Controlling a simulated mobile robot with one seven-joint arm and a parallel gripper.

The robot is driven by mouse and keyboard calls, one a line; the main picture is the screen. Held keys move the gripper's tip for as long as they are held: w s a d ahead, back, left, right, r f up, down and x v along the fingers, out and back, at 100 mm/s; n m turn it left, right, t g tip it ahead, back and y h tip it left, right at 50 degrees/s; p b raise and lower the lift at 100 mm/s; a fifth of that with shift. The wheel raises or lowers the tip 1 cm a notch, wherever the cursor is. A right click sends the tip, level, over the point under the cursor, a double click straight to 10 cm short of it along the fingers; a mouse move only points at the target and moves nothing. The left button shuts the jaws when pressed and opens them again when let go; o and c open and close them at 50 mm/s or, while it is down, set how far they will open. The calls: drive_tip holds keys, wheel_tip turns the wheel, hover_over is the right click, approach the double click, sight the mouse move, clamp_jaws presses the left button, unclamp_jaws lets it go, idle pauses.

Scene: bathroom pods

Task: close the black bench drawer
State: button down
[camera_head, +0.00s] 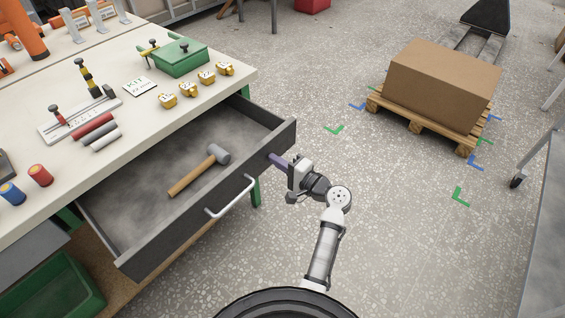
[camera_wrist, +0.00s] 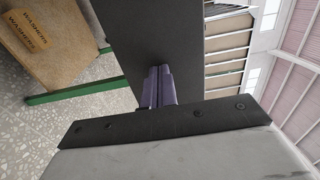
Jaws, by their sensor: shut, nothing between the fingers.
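The black bench drawer (camera_head: 150,240) is pulled far out from under the bench top. A white bar handle (camera_head: 232,199) is on its front, and a hammer with a wooden handle (camera_head: 197,172) lies inside. My gripper (camera_head: 275,158) is shut and empty, with its purple fingers pointing at the outer face of the drawer front, right of the handle near the right end. In the wrist view the closed fingertips (camera_wrist: 159,72) lie against or just short of the dark drawer front (camera_wrist: 160,30); I cannot tell if they touch.
The bench top (camera_head: 150,60) holds a green box (camera_head: 180,57), small yellow parts, rollers and a clamp fixture. A green bin (camera_head: 55,290) stands below at left. A cardboard box on a pallet (camera_head: 440,85) stands at right. The floor between is clear.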

sight(224, 135)
drive_tip(key=shift+a, duration=0.15)
drive_tip(key=b+x, duration=0.7)
drive_tip(key=x, duration=1.6)
drive_tip(key=shift+w, duration=0.15)
drive_tip(key=shift+w+a+r+b, duration=0.1)
drive_tip(key=shift+w+a+b, duration=0.15)
drive_tip(key=shift+a+b, duration=0.15)
drive_tip(key=shift+r, duration=0.2)
drive_tip(key=shift+a+r, duration=0.1)
